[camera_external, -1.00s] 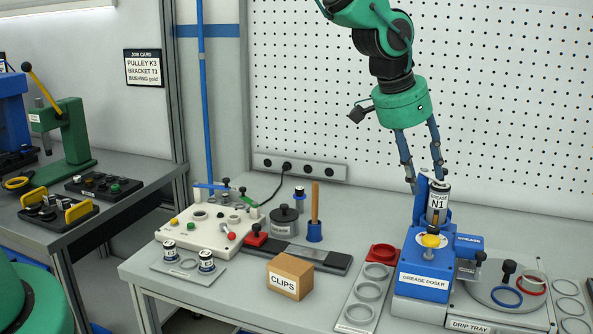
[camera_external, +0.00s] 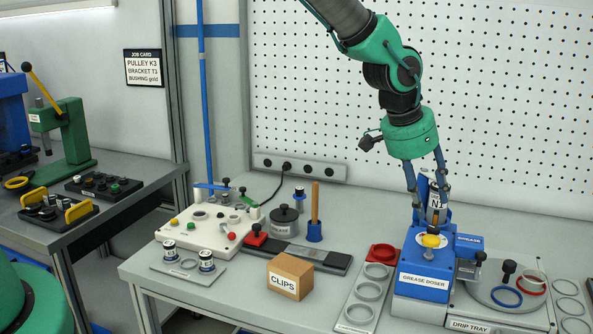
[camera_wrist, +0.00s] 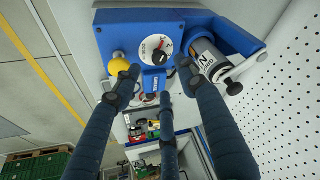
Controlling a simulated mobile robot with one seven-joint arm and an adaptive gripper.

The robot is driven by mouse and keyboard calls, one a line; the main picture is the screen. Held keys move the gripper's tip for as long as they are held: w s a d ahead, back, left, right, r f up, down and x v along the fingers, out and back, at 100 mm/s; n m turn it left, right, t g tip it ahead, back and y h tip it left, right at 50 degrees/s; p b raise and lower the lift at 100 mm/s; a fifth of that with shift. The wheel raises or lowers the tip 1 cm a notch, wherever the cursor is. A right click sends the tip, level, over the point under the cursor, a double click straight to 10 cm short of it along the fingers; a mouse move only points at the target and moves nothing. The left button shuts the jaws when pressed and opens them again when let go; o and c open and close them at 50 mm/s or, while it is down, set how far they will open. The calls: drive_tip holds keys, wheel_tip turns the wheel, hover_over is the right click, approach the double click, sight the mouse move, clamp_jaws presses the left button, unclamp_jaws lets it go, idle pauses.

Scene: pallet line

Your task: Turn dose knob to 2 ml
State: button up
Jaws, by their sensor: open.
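The blue grease doser (camera_external: 424,283) stands at the right of the bench. In the wrist view its blue body (camera_wrist: 137,22) carries a white dial with the black dose knob (camera_wrist: 158,50). A red mark shows on the dial, but its scale is too small to read. A yellow ball (camera_wrist: 119,67) sits left of the dial, and the N1 grease cartridge (camera_wrist: 207,58) lies to its right. My gripper (camera_wrist: 158,84) is open, its fingers spread below the dial and apart from the knob. In the external view my gripper (camera_external: 430,203) partly hides the cartridge (camera_external: 434,214).
A drip tray (camera_external: 472,325) with rings is right of the doser. A ring rack (camera_external: 352,313) is on its left, then a CLIPS box (camera_external: 290,277). The perforated wall panel (camera_external: 500,120) stands behind. Bench space in front of the box is clear.

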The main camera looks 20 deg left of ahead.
sight(433, 227)
drive_tip(key=x, duration=0.7)
drive_tip(key=shift+f, duration=0.1)
clamp_jaws()
